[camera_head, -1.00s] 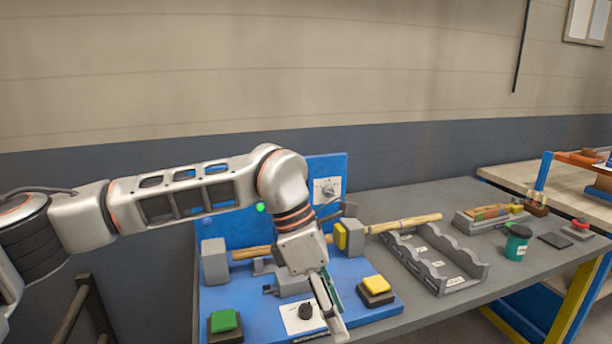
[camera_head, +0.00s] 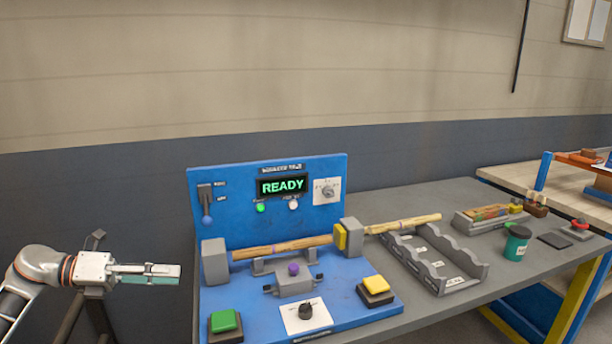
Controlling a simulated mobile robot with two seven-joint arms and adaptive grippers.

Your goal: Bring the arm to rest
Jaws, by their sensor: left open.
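My left gripper (camera_head: 150,274) is at the left of the head view, left of the blue machine (camera_head: 230,268) and apart from it. Its fingers point right and hold nothing that I can see; it is open, seen nearly edge-on. The machine's panel display (camera_head: 283,186) reads READY, with a green light (camera_head: 261,208) lit below it. A wooden rod (camera_head: 283,247) lies across the machine between two grey blocks. A green button (camera_head: 224,321), a yellow button (camera_head: 376,284) and a black knob (camera_head: 306,311) sit at its front. My right gripper is not in view.
A grey rack (camera_head: 465,284) with a second wooden rod (camera_head: 403,223) at its back stands right of the machine. Further right on the grey table (camera_head: 400,197) are a green cup (camera_head: 516,243) and a tray (camera_head: 468,224). A dark rail (camera_head: 99,318) stands near my left arm.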

